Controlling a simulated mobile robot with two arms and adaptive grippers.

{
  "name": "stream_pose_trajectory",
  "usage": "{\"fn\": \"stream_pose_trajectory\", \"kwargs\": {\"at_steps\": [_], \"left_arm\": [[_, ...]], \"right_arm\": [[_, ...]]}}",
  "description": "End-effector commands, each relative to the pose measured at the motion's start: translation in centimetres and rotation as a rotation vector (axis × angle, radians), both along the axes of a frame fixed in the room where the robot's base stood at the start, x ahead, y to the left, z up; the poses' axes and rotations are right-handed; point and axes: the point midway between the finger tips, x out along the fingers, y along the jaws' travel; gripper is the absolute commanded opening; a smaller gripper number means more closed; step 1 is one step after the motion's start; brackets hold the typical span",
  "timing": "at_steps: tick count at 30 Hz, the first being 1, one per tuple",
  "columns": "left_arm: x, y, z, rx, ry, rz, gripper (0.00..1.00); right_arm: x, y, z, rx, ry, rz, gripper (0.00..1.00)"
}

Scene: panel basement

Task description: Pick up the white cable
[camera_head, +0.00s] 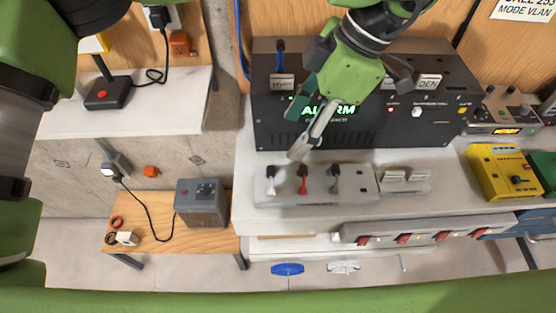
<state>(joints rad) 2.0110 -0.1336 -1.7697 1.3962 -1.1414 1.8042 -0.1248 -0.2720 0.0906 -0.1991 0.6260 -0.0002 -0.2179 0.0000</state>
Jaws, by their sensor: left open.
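My left gripper (299,130) is open, with its fingers pointing down and left. It hangs in front of the black panel box (370,130) with the lit green ALARM sign and partly covers it. Its lower fingertip shows just above the grey block (355,194) with several upright plugs or levers. I cannot clearly make out a white cable. A small white object (343,267) lies below the bench, next to a blue one (287,269); it may be a cable, but it is too small to tell. Nothing shows held. My right gripper is not in view.
A strip with red switches (420,237) runs along the bench front. A yellow box (501,172) stands at the right. A grey box (202,203) with a black cord stands on the low wooden table (190,240). Wood panelling closes the back.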

Motion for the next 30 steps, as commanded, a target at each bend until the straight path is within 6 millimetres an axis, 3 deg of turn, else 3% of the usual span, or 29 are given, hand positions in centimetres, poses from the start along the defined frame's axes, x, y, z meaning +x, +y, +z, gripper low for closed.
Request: {"fn": "stream_pose_trajectory", "kwargs": {"at_steps": [11,17,22,30], "left_arm": [[-0.1,2.7,-6.1,0.0,0.004,-0.001,0.52],[-0.1,3.2,-7.4,-0.001,0.004,0.0,0.52],[-0.2,4.1,-9.1,0.0,0.006,-0.001,0.52],[-0.1,5.1,-11.9,-0.001,0.002,0.0,0.52]], "right_arm": [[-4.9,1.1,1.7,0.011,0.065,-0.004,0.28],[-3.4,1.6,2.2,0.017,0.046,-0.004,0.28],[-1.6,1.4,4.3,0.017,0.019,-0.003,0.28],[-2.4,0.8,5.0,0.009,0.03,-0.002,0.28]]}}
